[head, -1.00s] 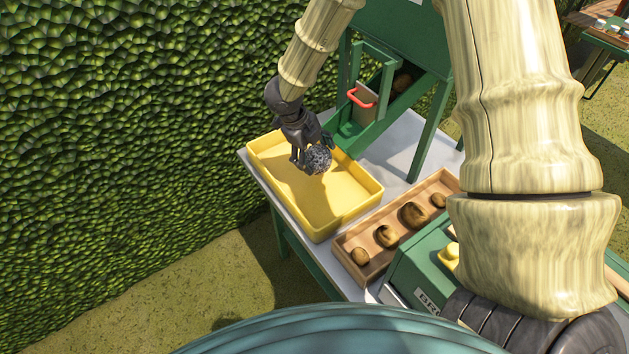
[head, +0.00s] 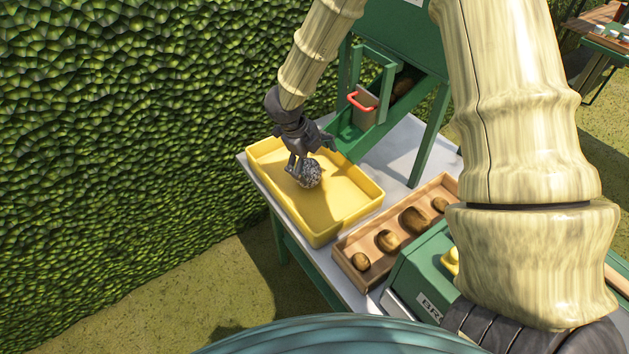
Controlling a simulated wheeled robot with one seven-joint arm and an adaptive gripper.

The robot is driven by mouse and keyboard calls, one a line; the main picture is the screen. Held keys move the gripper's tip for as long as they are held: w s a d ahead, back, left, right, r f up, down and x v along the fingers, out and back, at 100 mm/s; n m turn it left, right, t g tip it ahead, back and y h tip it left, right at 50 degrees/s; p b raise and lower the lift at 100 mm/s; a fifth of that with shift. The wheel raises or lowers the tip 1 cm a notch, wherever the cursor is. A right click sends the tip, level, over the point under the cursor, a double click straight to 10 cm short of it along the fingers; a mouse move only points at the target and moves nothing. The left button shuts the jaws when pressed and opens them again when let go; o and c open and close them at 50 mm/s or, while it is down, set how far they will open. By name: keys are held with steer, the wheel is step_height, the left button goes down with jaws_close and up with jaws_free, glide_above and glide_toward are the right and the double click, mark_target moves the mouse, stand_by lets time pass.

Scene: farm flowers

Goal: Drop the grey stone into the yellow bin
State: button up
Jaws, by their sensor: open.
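The grey stone (head: 310,174) is a rough, speckled lump at the fingertips of my gripper (head: 306,158). It shows within the outline of the yellow bin (head: 350,217), a shallow rectangular tray on the table. My gripper points down over the bin, with its fingers spread open around the top of the stone. The fingers partly hide the stone's upper side. I cannot tell whether the stone touches the bin floor or a finger.
A wooden tray (head: 347,271) with several brown potato-like lumps stands right of the bin. A green chute with a red handle (head: 361,101) stands behind it. A green box (head: 418,269) is at the front right. A hedge (head: 130,130) rises on the left.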

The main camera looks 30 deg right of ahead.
steer(key=v, duration=1.2)
stand_by(0.3)
